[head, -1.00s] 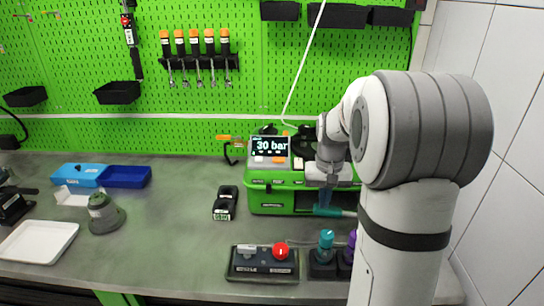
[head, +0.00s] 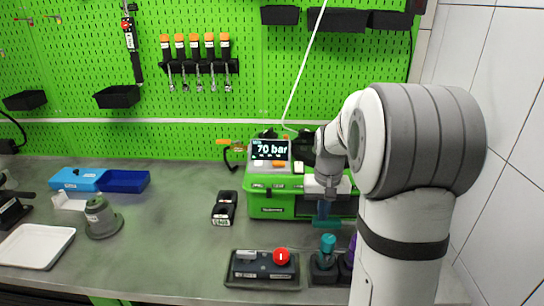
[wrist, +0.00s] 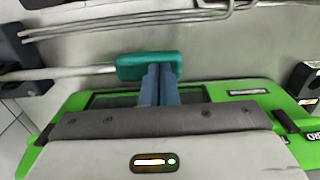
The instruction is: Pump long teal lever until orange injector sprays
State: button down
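The pump tester (head: 268,208) is a green box on the bench, and its screen (head: 271,149) reads 70 bar. The long lever ends in a teal handle (head: 327,224), low in front of the box. In the wrist view the teal handle (wrist: 135,67) sits on a metal rod running left. My gripper (head: 322,216) has its blue fingers side by side, shut, with the tips (wrist: 160,68) at the handle's edge, seemingly touching it. An orange part (head: 228,141), possibly the injector, sits left of the screen. No spray shows.
A black control box with a red button (head: 281,256) and a teal-topped bottle (head: 327,250) stand at the bench's front, close to the lever. A black device (head: 225,207) lies left of the tester.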

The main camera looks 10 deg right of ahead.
jog(key=r+p, duration=0.1)
jog(key=r, duration=0.1)
jog(key=r+p, duration=0.1)
jog(key=r, duration=0.1)
jog(key=r+p, duration=0.1)
jog(key=p, duration=0.1)
jog(key=shift+s+d+r, duration=0.1)
jog(key=shift+d+r, duration=0.3)
jog(key=shift+f, duration=0.2)
jog(key=shift+a+f+b, duration=0.2)
jog(key=shift+f+b, duration=1)
jog(key=shift+f, duration=0.4)
jog(key=shift+a+f+b, duration=0.2)
jog(key=shift+f+b, duration=1)
jog(key=shift+f, duration=0.35)
jog(key=shift+r, duration=0.15)
jog(key=shift+d+r+p, duration=0.25)
jog(key=shift+r+p, duration=1)
jog(key=shift+r, duration=0.35)
jog(key=shift+d+r+p, duration=0.2)
jog(key=shift+r+p, duration=1.05)
jog(key=shift+r, duration=0.3)
jog(key=shift+f, duration=0.1)
